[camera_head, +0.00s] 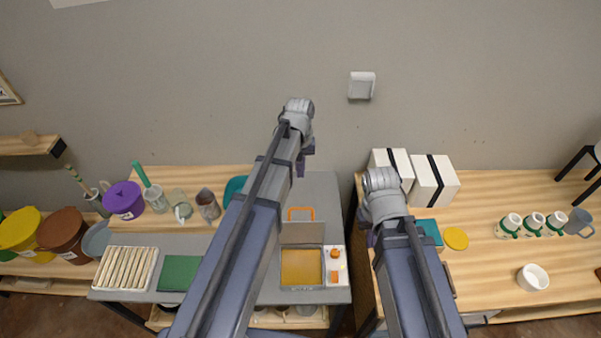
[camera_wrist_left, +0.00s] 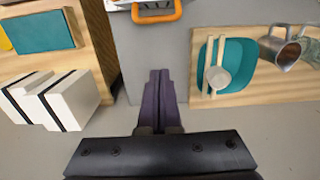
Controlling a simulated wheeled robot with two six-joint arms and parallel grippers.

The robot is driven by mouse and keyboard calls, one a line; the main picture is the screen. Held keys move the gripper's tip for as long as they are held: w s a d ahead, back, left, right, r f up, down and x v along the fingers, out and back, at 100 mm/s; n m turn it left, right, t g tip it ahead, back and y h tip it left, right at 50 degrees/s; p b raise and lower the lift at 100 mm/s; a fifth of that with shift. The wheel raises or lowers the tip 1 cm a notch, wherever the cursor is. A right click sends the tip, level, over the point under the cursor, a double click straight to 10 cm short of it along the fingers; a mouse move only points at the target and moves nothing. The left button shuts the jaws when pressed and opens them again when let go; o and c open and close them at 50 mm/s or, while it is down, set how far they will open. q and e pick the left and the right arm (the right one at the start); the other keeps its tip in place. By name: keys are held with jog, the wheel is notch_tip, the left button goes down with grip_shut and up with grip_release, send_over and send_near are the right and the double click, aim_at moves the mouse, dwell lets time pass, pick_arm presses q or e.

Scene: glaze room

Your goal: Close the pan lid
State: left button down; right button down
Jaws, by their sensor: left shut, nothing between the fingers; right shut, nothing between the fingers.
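The pan (camera_head: 301,267) is a square pan with an orange-yellow inside on the grey worktop. Its grey lid (camera_head: 302,233) stands raised along the pan's far edge, open, with an orange handle (camera_head: 301,213) on top. The handle also shows at the top of the left wrist view (camera_wrist_left: 156,12). My left gripper (camera_head: 303,165) is shut and empty, beyond the handle toward the wall and apart from it. Its purple fingers lie together in the left wrist view (camera_wrist_left: 160,78). My right gripper (camera_head: 372,238) is shut and empty, right of the pan; its arm mostly hides it.
A white panel with orange items (camera_head: 335,266) adjoins the pan's right side. Two white boxes with black bands (camera_head: 433,181) stand on the right wooden table. A green mat (camera_head: 179,273) lies left.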

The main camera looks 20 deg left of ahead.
pick_arm(q)
jog(key=s+d+f+b, duration=0.1)
jog(key=s+f+b, duration=0.3)
jog(key=f+b, duration=0.4)
jog(key=shift+f, duration=0.4)
jog(key=shift+d, duration=0.1)
